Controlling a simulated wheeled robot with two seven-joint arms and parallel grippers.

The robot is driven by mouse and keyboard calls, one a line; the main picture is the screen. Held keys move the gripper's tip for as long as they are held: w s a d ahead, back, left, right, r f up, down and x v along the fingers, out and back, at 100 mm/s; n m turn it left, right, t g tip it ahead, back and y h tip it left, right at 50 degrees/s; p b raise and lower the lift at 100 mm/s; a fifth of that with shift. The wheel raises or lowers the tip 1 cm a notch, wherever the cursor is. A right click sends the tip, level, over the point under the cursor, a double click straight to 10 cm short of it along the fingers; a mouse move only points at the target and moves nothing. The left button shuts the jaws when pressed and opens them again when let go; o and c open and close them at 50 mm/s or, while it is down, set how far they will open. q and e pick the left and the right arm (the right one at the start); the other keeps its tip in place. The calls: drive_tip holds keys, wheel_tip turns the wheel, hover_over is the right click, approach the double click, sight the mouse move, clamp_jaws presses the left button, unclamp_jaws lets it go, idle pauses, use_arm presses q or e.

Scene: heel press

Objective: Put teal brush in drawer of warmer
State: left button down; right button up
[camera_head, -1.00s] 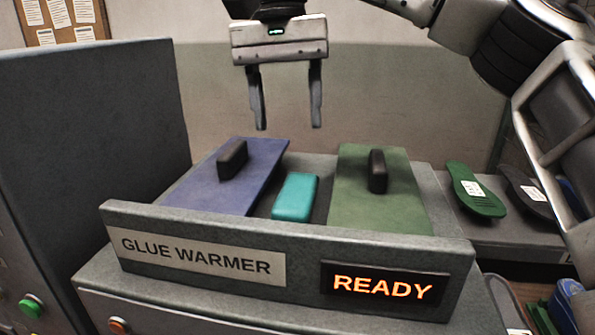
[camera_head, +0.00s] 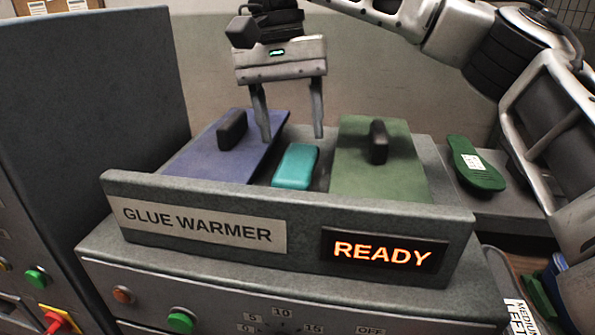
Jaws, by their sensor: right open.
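A teal block (camera_head: 296,166), which looks like the teal brush, lies in the recessed top of the glue warmer (camera_head: 290,235), between a blue lid (camera_head: 210,157) and a green lid (camera_head: 375,175). My right gripper (camera_head: 292,138) is open with its fingers pointing down, above and slightly behind the teal block in the picture. Nothing is between its fingers. I cannot tell whether the fingertips touch anything, but they appear apart from the block. My left gripper is not in view.
Each lid has a raised black handle, the left one (camera_head: 232,129) and the right one (camera_head: 378,142), close beside the gripper. A tall grey cabinet (camera_head: 90,110) stands at the left. A green insole (camera_head: 474,165) lies on a shelf at the right.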

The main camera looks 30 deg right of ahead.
sight(296, 159)
drive_tip(key=f, duration=0.4)
drive_tip(key=shift+d+f, duration=0.3)
drive_tip(key=shift+f, duration=0.1)
drive_tip(key=shift+s+f, duration=0.15)
drive_tip(key=shift+f, duration=0.35)
drive_tip(key=c, duration=0.8)
